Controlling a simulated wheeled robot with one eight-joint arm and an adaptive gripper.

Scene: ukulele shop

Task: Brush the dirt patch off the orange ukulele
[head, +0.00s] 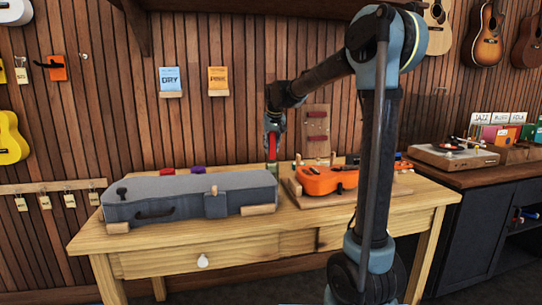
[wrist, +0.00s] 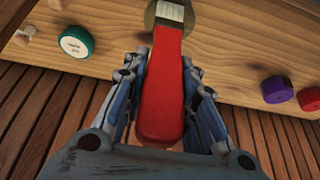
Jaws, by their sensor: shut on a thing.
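The orange ukulele (head: 328,180) lies on a wooden board at the right part of the workbench, partly hidden behind my arm. I cannot make out a dirt patch on it. My gripper (head: 272,142) hangs over the back of the bench, left of the ukulele and apart from it. It is shut on a red-handled brush (wrist: 163,95), which also shows in the head view (head: 272,150). In the wrist view the handle runs between both fingers, with a pale end at the top. In the wrist view the ukulele is out of sight.
A grey instrument case (head: 180,196) fills the bench's left side. Purple (head: 198,170) and red (head: 167,172) items sit behind it. A teal round item (wrist: 76,42) and a purple one (wrist: 277,89) lie beside the brush. A turntable (head: 452,152) stands on the right cabinet.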

